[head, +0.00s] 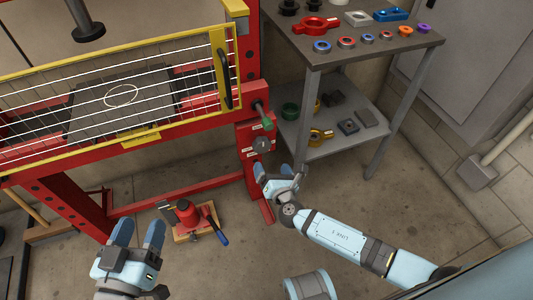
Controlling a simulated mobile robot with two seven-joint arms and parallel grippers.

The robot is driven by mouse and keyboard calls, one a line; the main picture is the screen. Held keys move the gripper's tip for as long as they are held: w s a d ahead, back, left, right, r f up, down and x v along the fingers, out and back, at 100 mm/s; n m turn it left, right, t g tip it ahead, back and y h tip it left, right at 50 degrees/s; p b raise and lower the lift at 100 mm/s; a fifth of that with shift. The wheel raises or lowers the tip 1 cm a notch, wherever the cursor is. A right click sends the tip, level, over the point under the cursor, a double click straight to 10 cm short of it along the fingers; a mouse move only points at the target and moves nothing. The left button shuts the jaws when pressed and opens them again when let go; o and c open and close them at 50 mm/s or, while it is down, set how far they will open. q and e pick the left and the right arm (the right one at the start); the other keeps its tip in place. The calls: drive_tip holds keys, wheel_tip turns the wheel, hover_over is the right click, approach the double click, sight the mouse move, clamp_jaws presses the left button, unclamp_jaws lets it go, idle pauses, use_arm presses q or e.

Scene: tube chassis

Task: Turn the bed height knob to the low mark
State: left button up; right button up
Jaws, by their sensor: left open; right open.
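A dark grey round knob (262,145), which looks like the bed height knob, sits on the front of the red press post. Small pale labels surround it, too small to read, so I cannot tell which mark it points to. My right gripper (278,172) is open and empty, just below the knob in the picture and apart from it. My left gripper (138,234) is open and empty at the lower left, well away from the knob, with its fingers pointing up in the picture.
A green-tipped lever (267,124) is just above the knob. The yellow wire guard (140,137) with a black handle (224,78) is left of it. A grey shelf table (350,52) with rings and parts stands right. A red jack (188,214) stands on the floor between my grippers.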

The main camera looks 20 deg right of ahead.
drive_tip(key=s, duration=0.3)
drive_tip(key=shift+r, duration=0.1)
idle(0.5)
